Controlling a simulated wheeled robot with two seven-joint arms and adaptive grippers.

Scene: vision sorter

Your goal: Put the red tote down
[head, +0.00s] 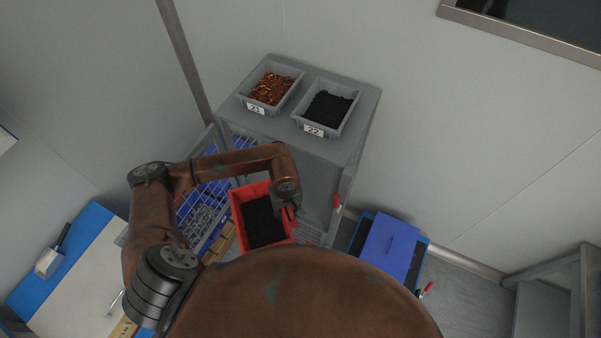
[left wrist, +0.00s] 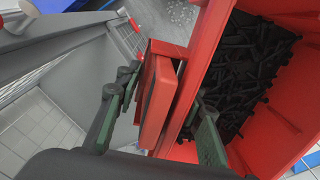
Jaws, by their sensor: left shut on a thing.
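The red tote (head: 235,207) holds black pieces and is in the middle of the head view, in front of a grey cabinet. My left gripper (head: 290,210) is at its right side. In the left wrist view the red tote (left wrist: 285,150) fills the right side, and my left gripper (left wrist: 155,115) has its green-edged fingers on both sides of the tote's red handle. Whether the tote's underside touches anything is hidden. My right gripper does not show.
Two grey bins, labelled 21 (head: 257,109) and 22 (head: 314,130), stand on the grey cabinet (head: 345,150). A wire cart (head: 205,150) with blue and cardboard contents is beside and behind the tote. A blue lidded box (head: 390,245) sits on the floor at right. A worktable (head: 75,270) is at left.

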